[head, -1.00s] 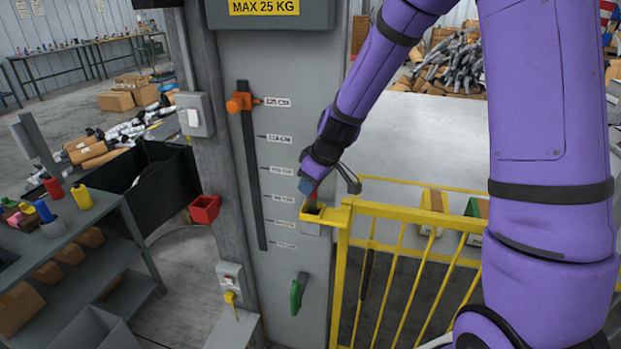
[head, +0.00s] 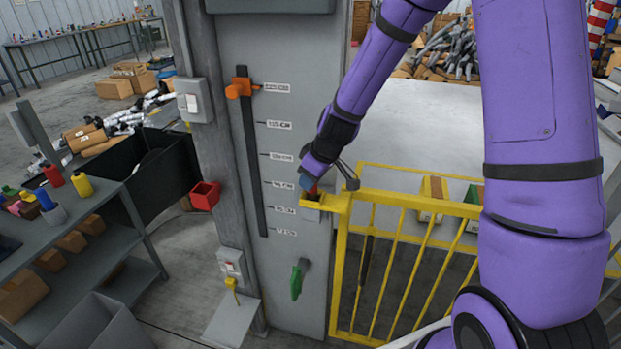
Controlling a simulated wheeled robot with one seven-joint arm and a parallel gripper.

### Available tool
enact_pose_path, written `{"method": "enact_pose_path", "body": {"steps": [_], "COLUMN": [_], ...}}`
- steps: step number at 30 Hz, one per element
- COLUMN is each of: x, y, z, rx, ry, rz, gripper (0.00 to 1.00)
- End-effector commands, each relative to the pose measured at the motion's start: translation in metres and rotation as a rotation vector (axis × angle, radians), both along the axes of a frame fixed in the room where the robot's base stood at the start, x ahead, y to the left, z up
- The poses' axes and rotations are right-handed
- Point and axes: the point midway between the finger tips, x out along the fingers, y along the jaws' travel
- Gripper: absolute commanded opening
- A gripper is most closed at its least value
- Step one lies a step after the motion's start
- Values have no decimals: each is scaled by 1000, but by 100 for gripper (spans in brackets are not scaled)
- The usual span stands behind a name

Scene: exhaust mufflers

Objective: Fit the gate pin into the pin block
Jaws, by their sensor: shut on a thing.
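The gate pin (head: 313,188), a small piece showing red and blue, is held at the end of my gripper (head: 325,181). My gripper is shut on it and tilts down toward the post. The yellow pin block (head: 325,203) sits on the grey post at the corner of the yellow gate (head: 410,206). The pin is right over the block, its lower end at or near the block's top. I cannot tell whether the tip is inside the opening. My gripper hides part of the pin.
The grey post (head: 285,180) carries a slotted scale with an orange knob (head: 239,88) and a green handle (head: 298,278). A red box (head: 205,195) juts out at left. A shelf with coloured bottles (head: 82,184) stands further left.

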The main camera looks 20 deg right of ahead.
Motion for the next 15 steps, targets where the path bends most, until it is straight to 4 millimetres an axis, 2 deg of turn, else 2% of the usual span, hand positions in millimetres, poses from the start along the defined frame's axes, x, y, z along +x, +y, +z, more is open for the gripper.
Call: {"method": "enact_pose_path", "body": {"steps": [1,3,5,15], "x": [0,0,0,-1], "y": [0,0,0,-1], "z": [0,0,0,3], "rx": [0,0,0,0], "ry": [0,0,0,0], "rz": [0,0,0,0], "gripper": [29,45,56,56]}}
